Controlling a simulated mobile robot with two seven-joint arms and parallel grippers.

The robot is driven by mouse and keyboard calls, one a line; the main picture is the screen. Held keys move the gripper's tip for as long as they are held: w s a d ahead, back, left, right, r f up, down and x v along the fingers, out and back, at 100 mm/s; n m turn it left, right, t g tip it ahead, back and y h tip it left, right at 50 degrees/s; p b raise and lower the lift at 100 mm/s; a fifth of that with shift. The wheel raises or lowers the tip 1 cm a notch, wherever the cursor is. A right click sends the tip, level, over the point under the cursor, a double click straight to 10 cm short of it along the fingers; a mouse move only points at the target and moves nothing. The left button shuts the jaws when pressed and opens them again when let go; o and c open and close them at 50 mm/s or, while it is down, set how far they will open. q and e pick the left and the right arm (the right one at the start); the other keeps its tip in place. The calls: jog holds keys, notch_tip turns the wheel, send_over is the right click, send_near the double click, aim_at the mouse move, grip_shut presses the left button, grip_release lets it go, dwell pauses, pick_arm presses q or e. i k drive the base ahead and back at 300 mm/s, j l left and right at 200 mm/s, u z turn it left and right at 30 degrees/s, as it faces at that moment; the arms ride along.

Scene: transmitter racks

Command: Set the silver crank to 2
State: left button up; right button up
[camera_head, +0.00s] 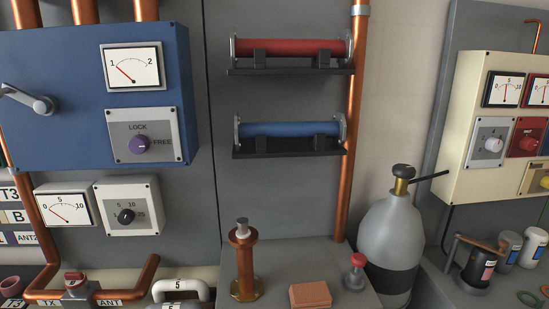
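The silver crank (41,104) is on the front of the blue box (70,130) at the far left. Its arm points left and slightly up from the hub, and its outer end is close to the picture's left edge. A white dial gauge (133,67) marked 1 and 2 is on the same box, right of the crank. Its red needle points up and left, near the 1. A purple knob (140,145) on a plate marked LOCK and FREE sits below the gauge. Its exact pointer direction is hard to tell. Neither of my grippers is in view.
Copper pipes (85,12) rise above the box. A lower gauge (63,207) and a black-knob box (128,205) sit beneath it. A copper post (243,265) and a red-topped knob (356,270) stand on a grey ledge. A grey gas bottle (391,235) stands at right.

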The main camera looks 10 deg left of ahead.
aim_at(42, 106)
jog(key=j+u, duration=0.1)
jog(key=u, duration=0.4)
jog(key=j+u, duration=0.1)
jog(key=u, duration=0.35)
jog(key=j+u, duration=0.1)
jog(key=u, duration=0.4)
